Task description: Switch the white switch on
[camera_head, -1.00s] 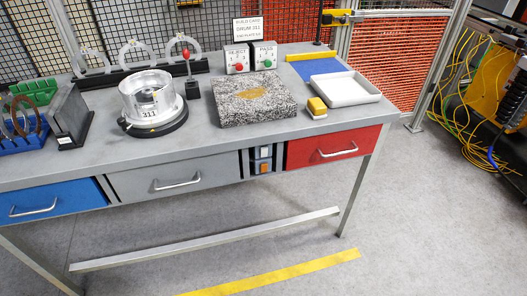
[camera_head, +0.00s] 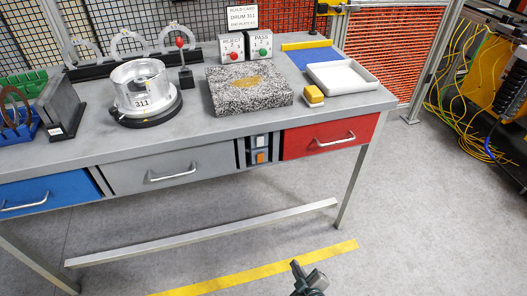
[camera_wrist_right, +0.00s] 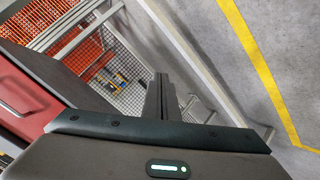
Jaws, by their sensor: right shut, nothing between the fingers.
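The white switch (camera_head: 261,142) is the upper of two small rocker switches in a narrow panel on the front of the workbench. An orange switch (camera_head: 261,156) sits directly below it. The white switch is too small to tell its position. My right gripper (camera_head: 306,274) is shut and empty, low in front of the bench, well below the panel and apart from it. Its closed fingers also show in the right wrist view (camera_wrist_right: 161,97), with no switch in sight there. My left gripper is not in view.
The panel lies between a grey drawer (camera_head: 170,172) and a red drawer (camera_head: 330,137), both with bar handles. A lower rail (camera_head: 210,232) joins the bench legs. The drum (camera_head: 138,88), granite plate (camera_head: 248,90) and white tray (camera_head: 342,78) stand on top. The floor in front is clear.

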